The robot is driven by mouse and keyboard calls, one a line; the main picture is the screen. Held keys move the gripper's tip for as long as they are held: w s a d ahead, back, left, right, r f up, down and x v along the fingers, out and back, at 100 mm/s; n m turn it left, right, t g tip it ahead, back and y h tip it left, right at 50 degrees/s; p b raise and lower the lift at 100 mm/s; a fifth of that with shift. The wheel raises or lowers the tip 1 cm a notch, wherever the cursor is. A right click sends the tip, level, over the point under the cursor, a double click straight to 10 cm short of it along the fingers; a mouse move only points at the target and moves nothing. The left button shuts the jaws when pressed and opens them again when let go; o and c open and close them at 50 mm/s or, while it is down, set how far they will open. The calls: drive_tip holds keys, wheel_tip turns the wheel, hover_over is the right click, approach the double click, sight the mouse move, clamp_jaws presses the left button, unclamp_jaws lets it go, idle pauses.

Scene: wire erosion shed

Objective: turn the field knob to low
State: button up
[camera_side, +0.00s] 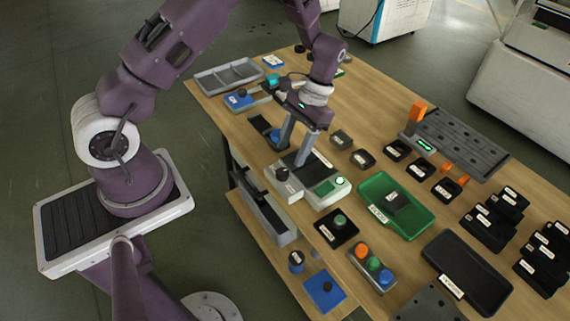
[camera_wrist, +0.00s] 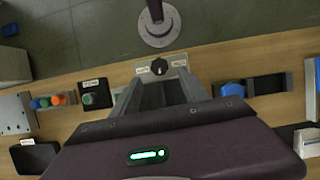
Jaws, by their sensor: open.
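A black round knob (camera_side: 282,173) sits on the front end of a pale grey control unit (camera_side: 318,197). It also shows in the wrist view (camera_wrist: 159,66), on a light panel with a small label on either side. The label words are too small to read, so I cannot confirm that it is the field knob or tell its setting. My gripper (camera_side: 289,158) is open and empty, pointing down over the unit close to the knob. In the wrist view my fingertips (camera_wrist: 161,78) straddle the line to the knob, and I see no contact.
A black box with a green knob (camera_side: 340,221) and a three-button box (camera_side: 370,264) stand nearby. A green tray (camera_side: 414,208) lies to the right. A blue-knobbed slide (camera_side: 273,134) is behind. Small black bins (camera_side: 397,150) crowd the right side.

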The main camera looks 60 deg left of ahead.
sight(284, 170)
drive_tip(key=x, duration=0.6)
clamp_jaws()
